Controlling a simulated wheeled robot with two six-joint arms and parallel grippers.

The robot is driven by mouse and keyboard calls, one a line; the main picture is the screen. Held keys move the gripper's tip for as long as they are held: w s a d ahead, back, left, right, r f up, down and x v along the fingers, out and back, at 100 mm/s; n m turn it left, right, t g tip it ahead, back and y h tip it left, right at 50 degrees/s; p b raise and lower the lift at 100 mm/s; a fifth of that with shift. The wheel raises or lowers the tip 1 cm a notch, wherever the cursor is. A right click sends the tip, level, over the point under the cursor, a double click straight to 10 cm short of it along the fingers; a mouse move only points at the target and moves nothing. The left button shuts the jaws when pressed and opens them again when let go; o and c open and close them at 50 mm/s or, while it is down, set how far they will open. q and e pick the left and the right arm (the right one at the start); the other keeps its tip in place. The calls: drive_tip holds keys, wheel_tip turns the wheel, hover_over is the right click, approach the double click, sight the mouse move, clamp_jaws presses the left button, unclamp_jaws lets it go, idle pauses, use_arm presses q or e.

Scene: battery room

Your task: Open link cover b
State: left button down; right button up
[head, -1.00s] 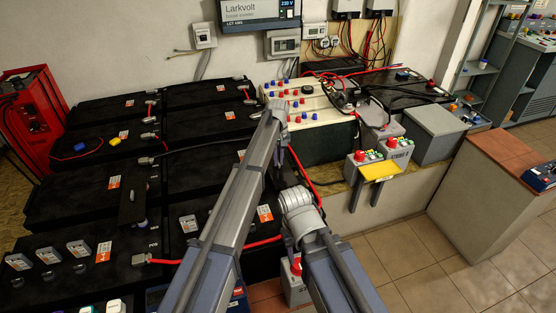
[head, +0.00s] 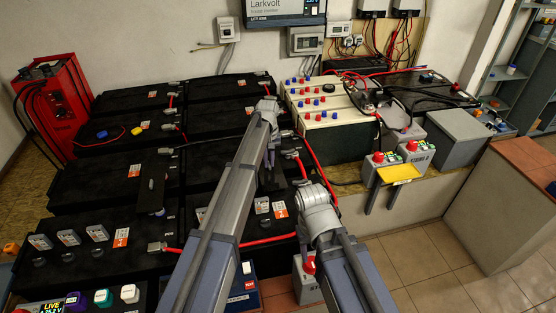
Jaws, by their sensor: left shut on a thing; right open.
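My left arm reaches over the right column of black batteries. Its gripper (head: 269,178) points down there and is shut on a dark piece that I take to be link cover b. The arm and the small size hide most of that piece, so I cannot tell whether it is tilted. A similar dark cover (head: 151,188) lies across the batteries in the left column. My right arm's wrist (head: 318,200) shows to the right of the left arm. Its fingers are hidden.
Red cables (head: 270,239) run between battery terminals near both arms. A yellow-topped bracket (head: 399,173) and grey boxes stand at the right. A red charger (head: 53,105) stands at the far left. The tiled floor (head: 440,275) is clear at the lower right.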

use_arm(q)
drive_tip(key=c, duration=0.9)
unclamp_jaws()
drive_tip(key=shift+r, duration=0.1)
wheel_tip(320, 180, up, 8)
drive_tip(key=p, duration=0.8)
drive_tip(key=shift+f, duration=0.2)
drive_tip(key=s+d+m, duration=0.2)
drive_tip(key=s+m, duration=0.1)
drive_tip(key=s, duration=1.5)
drive_tip(key=s+d+m+y, duration=0.1)
drive_tip(key=s+m, duration=0.3)
drive_tip(key=s, duration=1.4)
drive_tip(key=shift+s+d, duration=0.15)
drive_tip(key=shift+d, duration=0.4)
